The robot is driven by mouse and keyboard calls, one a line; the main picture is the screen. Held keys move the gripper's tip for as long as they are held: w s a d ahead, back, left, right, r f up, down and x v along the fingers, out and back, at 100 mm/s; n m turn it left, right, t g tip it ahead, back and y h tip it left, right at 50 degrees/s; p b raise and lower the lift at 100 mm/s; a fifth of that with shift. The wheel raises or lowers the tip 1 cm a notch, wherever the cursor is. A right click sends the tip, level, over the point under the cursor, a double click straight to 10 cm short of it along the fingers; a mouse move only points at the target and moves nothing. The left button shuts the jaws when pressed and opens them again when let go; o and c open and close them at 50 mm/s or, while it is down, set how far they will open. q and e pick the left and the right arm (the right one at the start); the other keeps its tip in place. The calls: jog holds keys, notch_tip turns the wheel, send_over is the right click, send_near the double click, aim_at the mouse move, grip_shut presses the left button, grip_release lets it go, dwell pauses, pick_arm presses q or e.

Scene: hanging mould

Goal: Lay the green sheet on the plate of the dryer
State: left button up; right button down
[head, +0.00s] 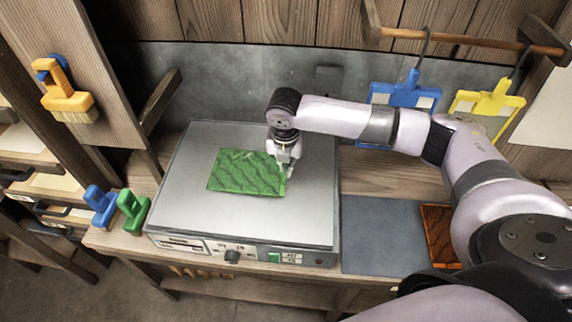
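The green sheet (245,173), with dark wavy lines, is over the grey metal plate (220,222) of the dryer (300,257), left of the plate's middle. It looks flat or nearly flat; I cannot tell whether all of it touches the plate. My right gripper (287,172) points down at the sheet's right edge, its fingers at or just beside that edge. The view is too small to show whether the fingers grip the sheet or stand apart from it. My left gripper is not in view.
Blue (99,204) and green (132,212) clamps stand left of the dryer. A dark grey mat (382,237) and an orange sheet (438,235) lie to its right. Blue (408,97) and yellow (487,104) framed pieces hang from a wooden rail (470,40). A yellow brush (66,95) hangs at left.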

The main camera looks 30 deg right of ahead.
jog(key=shift+f, duration=0.3)
jog(key=c, duration=1.7)
grip_release()
jog(key=shift+r, duration=0.1)
jog(key=r, duration=0.4)
jog(key=s+r, duration=0.1)
jog(key=r, duration=0.2)
jog(key=a+r, duration=0.1)
jog(key=r, duration=0.3)
jog(key=shift+s+r, duration=0.25)
jog(key=shift+r, duration=0.1)
jog(key=shift+f, duration=0.1)
